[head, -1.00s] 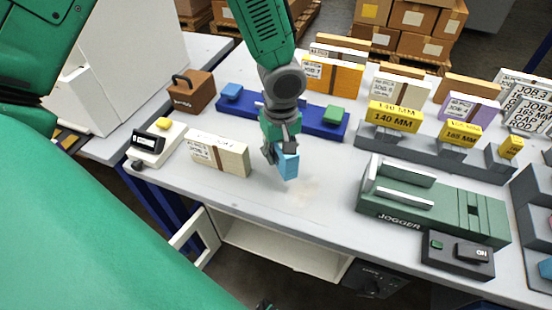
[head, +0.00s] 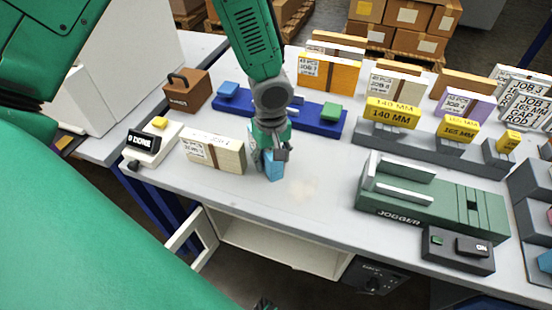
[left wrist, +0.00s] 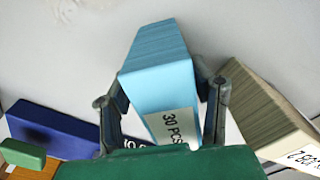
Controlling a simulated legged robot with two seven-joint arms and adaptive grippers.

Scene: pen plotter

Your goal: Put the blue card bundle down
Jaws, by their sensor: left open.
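The blue card bundle (head: 273,168) stands upright on the pale table just right of the cream card bundle (head: 228,155). It appears to rest on the tabletop. My left gripper (head: 269,150) is above it, pointing down and partly hiding it. In the left wrist view the blue bundle (left wrist: 158,62), with a "30 PCS" label, lies between the two open fingers of the left gripper (left wrist: 163,98). The cream bundle (left wrist: 262,105) is close to the right finger there. My right gripper is not in view.
A blue rail (head: 310,116) with a green block (head: 330,111) lies behind. The scale (head: 150,145) reads "DONE" at left. The green jogger (head: 430,200) stands at right. The table is clear between bundle and jogger.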

